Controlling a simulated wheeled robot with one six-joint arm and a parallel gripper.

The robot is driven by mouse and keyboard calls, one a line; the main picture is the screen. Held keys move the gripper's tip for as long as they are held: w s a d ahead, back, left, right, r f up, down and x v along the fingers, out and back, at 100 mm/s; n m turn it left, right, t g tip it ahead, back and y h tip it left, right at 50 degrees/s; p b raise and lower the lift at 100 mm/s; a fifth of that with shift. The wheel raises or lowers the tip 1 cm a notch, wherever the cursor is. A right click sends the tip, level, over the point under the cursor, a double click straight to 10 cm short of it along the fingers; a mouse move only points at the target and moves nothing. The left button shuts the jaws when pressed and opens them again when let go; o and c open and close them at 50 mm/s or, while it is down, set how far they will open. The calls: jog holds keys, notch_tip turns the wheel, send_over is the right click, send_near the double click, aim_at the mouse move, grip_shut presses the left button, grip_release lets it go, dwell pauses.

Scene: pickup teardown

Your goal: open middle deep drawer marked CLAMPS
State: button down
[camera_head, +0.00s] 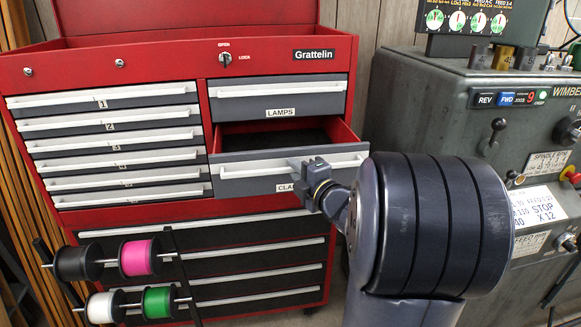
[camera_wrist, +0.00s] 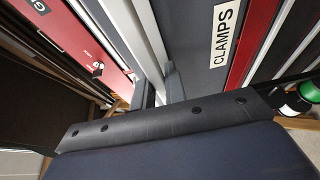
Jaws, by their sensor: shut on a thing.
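The CLAMPS drawer (camera_head: 240,177) is the grey-fronted middle drawer on the right side of the red tool chest. It stands pulled out, and its dark inside and red side wall show behind the front. A white bar handle (camera_head: 338,163) runs along its top edge. My gripper (camera_head: 300,170) is shut on this handle near its middle, above the label, which it partly covers. In the wrist view the CLAMPS label (camera_wrist: 226,38) is plain on the drawer front, and my gripper's fingers (camera_wrist: 160,88) sit at the white handle.
The LAMPS drawer (camera_head: 279,100) above is shut. Numbered drawers (camera_head: 105,124) at left are shut. Wire spools (camera_head: 139,258) hang on a rack at lower left, in front of the lower drawers. A grey machine (camera_head: 520,150) stands close at right, beside my arm.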

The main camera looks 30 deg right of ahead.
jog(key=s+a, duration=0.2)
jog(key=s, duration=0.7)
jog(key=shift+s+a+b, duration=0.15)
jog(key=shift+a+b, duration=0.2)
jog(key=shift+b, duration=0.05)
jog(key=shift+f, duration=0.1)
jog(key=c, duration=1.4)
grip_release()
jog(key=shift+c, duration=0.2)
jog(key=s+d, duration=0.1)
jog(key=s, duration=0.9)
jog(key=shift+s+d, duration=0.15)
jog(key=shift+s, duration=0.15)
jog(key=w+a, duration=0.1)
jog(key=w, duration=0.9)
jog(key=shift+w, duration=0.4)
